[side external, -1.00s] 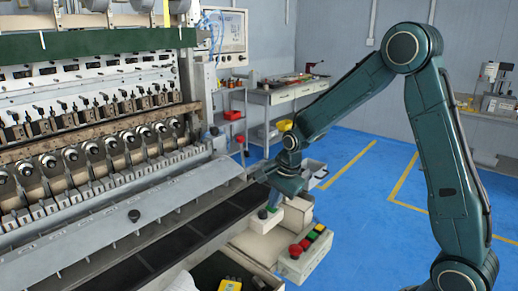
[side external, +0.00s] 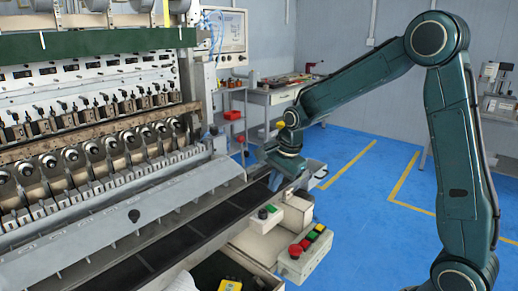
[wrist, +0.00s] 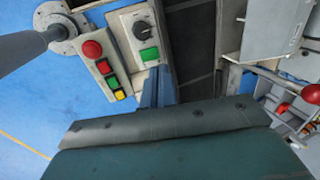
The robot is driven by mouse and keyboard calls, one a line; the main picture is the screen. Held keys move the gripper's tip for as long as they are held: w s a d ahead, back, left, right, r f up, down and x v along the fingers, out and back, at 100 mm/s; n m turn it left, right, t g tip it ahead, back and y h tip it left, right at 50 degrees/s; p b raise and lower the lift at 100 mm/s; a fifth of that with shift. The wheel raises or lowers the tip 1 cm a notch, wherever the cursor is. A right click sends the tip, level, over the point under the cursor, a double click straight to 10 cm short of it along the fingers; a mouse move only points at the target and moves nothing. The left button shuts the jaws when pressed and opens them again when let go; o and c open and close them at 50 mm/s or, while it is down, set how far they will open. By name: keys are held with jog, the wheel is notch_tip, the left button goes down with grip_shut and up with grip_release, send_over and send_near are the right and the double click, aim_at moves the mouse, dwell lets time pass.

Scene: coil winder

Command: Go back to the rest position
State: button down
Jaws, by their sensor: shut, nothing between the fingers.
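My gripper (side external: 276,183) hangs from the dark green arm, above the far end of the dark belt-like strip (side external: 190,225) and up and behind the small switch box (side external: 266,216). Its fingers are small here and look shut and empty. In the wrist view the shut fingers (wrist: 157,90) show as a narrow blue-grey shape beyond the dark housing, close below the switch box (wrist: 134,28) in the picture. That box has a black knob and a green button. A gap separates gripper and box in the side view.
The winding machine (side external: 95,150) fills the left. A button box (side external: 318,243) with a red mushroom button stands at its front; it also shows in the wrist view (wrist: 110,81). A workbench (side external: 285,95) stands behind. Blue floor (side external: 360,200) is open on the right.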

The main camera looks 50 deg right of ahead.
jog(key=shift+r, duration=0.5)
jog(key=s+a+r+n+t, duration=0.1)
jog(key=s+a+r+n, duration=0.1)
jog(key=s+r+n, duration=0.4)
jog(key=s+a+r+n, duration=0.3)
jog(key=s+r, duration=0.1)
jog(key=s, duration=0.4)
jog(key=s+a+n+t, duration=0.1)
jog(key=s+a+n, duration=0.1)
jog(key=s+n, duration=0.7)
jog(key=shift+s, duration=1.8)
jog(key=shift+r, duration=0.1)
